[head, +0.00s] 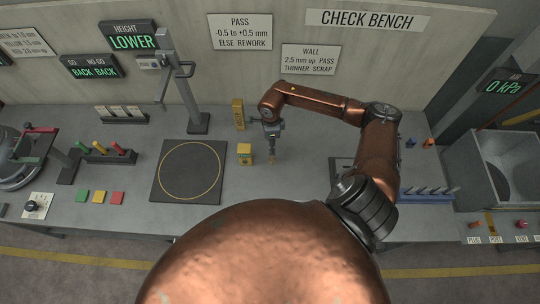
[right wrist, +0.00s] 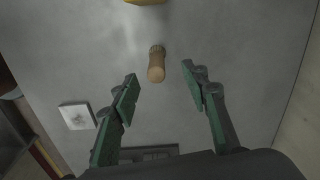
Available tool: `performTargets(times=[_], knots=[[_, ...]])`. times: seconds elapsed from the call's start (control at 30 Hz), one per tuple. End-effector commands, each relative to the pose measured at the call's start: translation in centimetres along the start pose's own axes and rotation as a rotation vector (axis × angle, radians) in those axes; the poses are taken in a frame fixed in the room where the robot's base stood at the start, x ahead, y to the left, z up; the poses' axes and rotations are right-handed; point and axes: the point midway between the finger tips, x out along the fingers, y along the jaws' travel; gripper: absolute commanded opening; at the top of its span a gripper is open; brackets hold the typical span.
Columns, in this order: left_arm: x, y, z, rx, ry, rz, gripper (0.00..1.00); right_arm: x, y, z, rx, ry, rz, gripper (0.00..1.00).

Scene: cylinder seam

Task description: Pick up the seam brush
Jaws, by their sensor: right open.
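The seam brush (right wrist: 156,68) shows in the right wrist view as a short tan handle with a darker bristle end pointing away from me. It lies ahead of my open right gripper (right wrist: 158,84), roughly in line with the gap between the two green fingers. Neither finger touches it. In the head view my right gripper (head: 271,150) points down over the grey bench, and a small tan bit of the brush (head: 272,160) shows at its tips. The gripper partly hides it there. My left gripper is in neither view.
A small yellow block (head: 244,154) stands just left of the gripper, with a taller yellow block (head: 238,114) behind. A dark mat with a yellow ring (head: 190,172) lies further left, near a height gauge stand (head: 197,123). A blue rack (head: 427,195) stands to the right.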

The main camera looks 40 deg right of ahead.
Motion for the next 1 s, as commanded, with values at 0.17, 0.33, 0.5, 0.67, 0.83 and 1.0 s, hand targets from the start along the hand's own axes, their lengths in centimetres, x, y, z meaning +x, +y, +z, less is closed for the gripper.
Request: performTargets(times=[0.17, 0.33, 0.5, 0.67, 0.83, 1.0], knots=[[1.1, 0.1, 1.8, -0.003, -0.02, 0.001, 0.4, 1.2, 0.0, 0.0, 0.0, 0.0, 0.001, 0.42], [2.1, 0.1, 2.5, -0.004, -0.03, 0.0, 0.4, 2.3, 0.0, 0.0, 0.0, 0.0, 0.002, 0.42], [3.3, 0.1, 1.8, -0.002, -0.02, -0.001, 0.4, 3.5, 0.0, 0.0, 0.0, 0.001, 0.003, 0.42], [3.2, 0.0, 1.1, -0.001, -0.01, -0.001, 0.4, 4.5, 0.1, 0.1, 0.001, 0.0, 0.005, 0.42], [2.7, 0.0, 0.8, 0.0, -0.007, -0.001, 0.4, 6.2, 0.2, 0.0, 0.001, 0.001, 0.005, 0.42], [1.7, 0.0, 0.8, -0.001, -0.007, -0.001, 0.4, 8.2, 0.6, -0.2, 0.003, 0.001, 0.008, 0.42]])
